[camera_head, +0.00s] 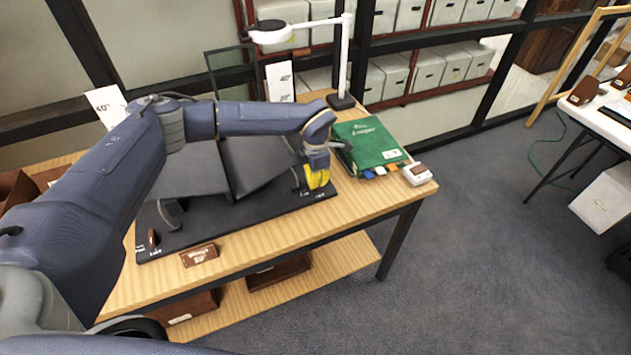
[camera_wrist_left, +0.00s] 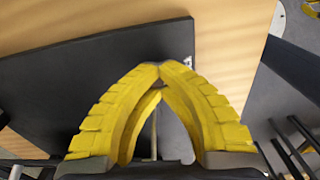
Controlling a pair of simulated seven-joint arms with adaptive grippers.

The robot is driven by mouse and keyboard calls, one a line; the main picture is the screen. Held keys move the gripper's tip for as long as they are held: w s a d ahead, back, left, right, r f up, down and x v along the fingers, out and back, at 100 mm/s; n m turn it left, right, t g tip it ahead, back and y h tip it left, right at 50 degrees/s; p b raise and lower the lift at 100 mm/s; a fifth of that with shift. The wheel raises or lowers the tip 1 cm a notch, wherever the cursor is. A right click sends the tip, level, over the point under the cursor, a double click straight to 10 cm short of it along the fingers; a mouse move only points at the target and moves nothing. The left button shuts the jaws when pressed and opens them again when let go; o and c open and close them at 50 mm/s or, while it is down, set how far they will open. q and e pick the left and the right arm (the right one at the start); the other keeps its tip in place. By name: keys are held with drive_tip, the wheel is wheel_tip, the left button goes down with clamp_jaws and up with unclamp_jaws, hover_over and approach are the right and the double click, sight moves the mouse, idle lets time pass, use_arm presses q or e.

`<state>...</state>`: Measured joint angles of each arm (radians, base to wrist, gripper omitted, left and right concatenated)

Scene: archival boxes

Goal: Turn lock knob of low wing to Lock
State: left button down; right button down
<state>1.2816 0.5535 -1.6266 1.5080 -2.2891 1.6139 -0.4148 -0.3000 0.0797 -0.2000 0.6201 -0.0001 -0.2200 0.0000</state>
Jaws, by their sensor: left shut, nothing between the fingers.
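The black book cradle has a flat base (camera_head: 240,215) on the wooden table and two dark grey wings, a left wing (camera_head: 188,170) and a right wing (camera_head: 255,160). A small brown knob (camera_head: 152,237) stands at the base's front left corner beside white lettering. My left gripper (camera_head: 320,186) points down at the base's right end, beside white lettering, and hides what lies behind its yellow fingers. In the left wrist view, the fingertips (camera_wrist_left: 160,66) meet with nothing between them, above the dark base (camera_wrist_left: 90,85). No knob is clear there. My right gripper is out of view.
A green book (camera_head: 368,140) with coloured tabs and a small white device (camera_head: 417,174) lie right of the gripper. A white lamp (camera_head: 344,60) stands behind. A brown block (camera_head: 199,255) sits at the table's front edge. Angle cards (camera_head: 280,80) stand at the back.

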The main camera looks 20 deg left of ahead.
use_arm(q)
drive_tip(key=shift+w+n, duration=0.1)
drive_tip(key=shift+n, duration=0.4)
drive_tip(key=c, duration=1.5)
unclamp_jaws()
drive_tip(key=o, duration=0.3)
drive_tip(key=o, duration=0.5)
drive_tip(key=shift+r, duration=0.1)
wheel_tip(320, 180, up, 12)
drive_tip(key=shift+f, duration=0.1)
